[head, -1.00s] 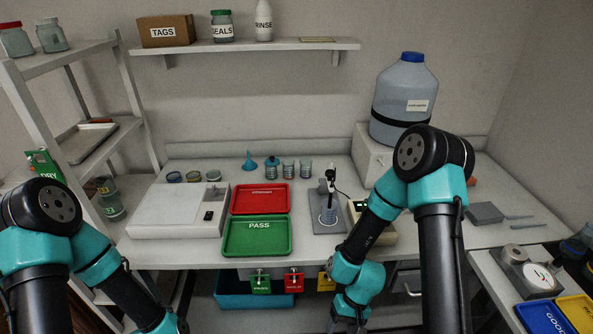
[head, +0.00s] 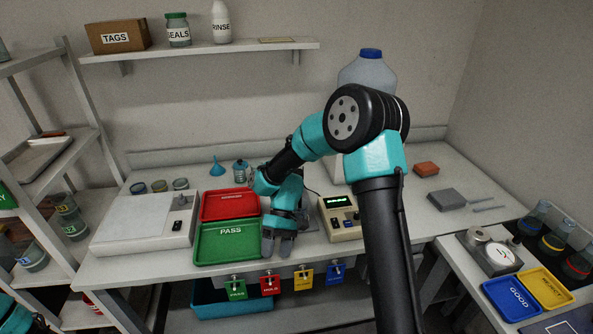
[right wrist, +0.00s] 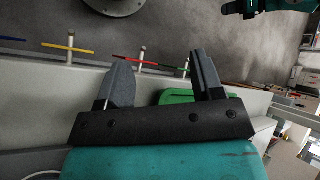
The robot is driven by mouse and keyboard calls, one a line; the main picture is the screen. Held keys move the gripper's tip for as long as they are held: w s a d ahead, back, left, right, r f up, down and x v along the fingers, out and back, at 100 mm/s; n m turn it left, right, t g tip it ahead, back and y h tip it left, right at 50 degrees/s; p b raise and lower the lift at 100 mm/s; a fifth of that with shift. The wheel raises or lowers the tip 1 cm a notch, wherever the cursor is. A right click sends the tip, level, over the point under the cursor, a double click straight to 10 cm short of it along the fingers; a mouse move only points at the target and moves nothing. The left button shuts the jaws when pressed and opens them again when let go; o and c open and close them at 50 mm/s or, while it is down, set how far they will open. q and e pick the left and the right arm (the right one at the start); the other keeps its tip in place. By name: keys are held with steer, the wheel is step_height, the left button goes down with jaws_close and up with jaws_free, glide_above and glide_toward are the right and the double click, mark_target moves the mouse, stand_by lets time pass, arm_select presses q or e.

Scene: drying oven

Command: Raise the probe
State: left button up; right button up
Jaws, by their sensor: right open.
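The probe and its beaker are hidden behind my right arm in the head view. Part of the stand's grey base (head: 312,222) shows between my arm and the beige meter (head: 340,215) with its lit green display. My right gripper (head: 279,248) points downward at the front edge of the bench, just right of the green PASS tray (head: 228,245). Its jaws are open and look empty in the right wrist view (right wrist: 162,68). Only a bit of my left arm shows at the bottom left corner; its gripper is out of view.
The red tray (head: 230,205) lies behind the PASS tray, and a white instrument (head: 140,222) stands left of them. Coloured tags (head: 270,283) hang along the bench's front edge. A large bottle (head: 367,70) stands behind my right arm. Bench right of the meter has free room.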

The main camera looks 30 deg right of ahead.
steer(key=w+d+r+t+h, duration=0.2)
steer(key=w+d+r, duration=0.3)
steer(key=r, duration=0.5)
steer(key=w+d+r+n+t+h, duration=0.1)
steer(key=w+d+r, duration=0.4)
steer(key=r, duration=0.5)
steer(key=w+d+r+n+t+h, duration=0.1)
steer(key=w+d+r+t+h, duration=0.2)
steer(key=r, duration=0.7)
steer(key=w+d, duration=0.2)
steer(key=shift+w+d+t, duration=0.2)
steer(key=shift+d+t, duration=0.1)
steer(key=shift+d, duration=0.05)
step_height(320, 180, down, 18)
steer(key=shift+r, duration=0.25)
jaws_close()
